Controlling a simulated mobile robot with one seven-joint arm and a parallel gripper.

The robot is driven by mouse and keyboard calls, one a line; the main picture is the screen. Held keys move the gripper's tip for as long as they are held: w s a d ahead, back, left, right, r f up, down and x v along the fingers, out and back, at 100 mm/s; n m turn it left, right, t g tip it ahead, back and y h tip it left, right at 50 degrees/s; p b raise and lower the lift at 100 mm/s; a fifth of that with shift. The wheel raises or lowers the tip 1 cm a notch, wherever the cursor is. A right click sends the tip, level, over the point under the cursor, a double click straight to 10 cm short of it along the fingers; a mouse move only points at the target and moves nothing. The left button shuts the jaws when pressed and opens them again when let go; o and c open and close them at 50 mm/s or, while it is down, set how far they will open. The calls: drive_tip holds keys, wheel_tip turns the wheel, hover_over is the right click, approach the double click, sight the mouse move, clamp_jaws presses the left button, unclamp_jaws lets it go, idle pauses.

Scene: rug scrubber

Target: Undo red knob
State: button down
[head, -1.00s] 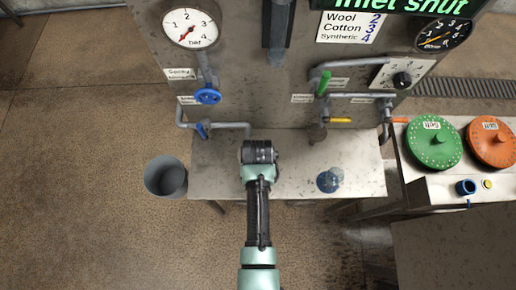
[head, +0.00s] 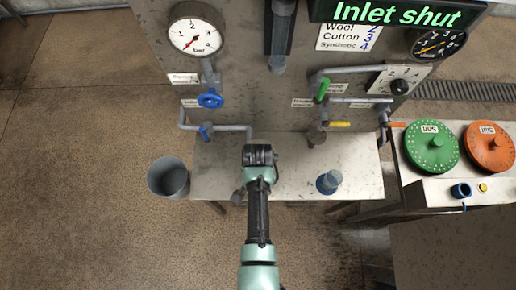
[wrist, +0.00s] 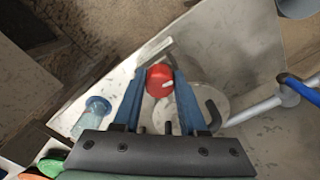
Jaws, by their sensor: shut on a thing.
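The red knob (wrist: 160,82) shows in the wrist view between the two blue fingers of my gripper (wrist: 160,73). The fingers are shut on it, one on each side. A round grey plate (wrist: 212,88) with a dark curved handle lies behind and right of the knob. In the head view my arm reaches over the steel bench (head: 345,160). There the red knob and the fingers are hidden.
A steel panel carries a pressure gauge (head: 196,36), a blue handwheel (head: 210,98), a green lever (head: 323,88) and a sign reading "Inlet shut" (head: 396,13). A glass (head: 329,182) stands on the bench. A grey bucket (head: 168,178) is left. Green (head: 431,147) and orange (head: 488,147) lids are right.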

idle(0.4)
drive_tip(key=shift+c, duration=2.2)
unclamp_jaws()
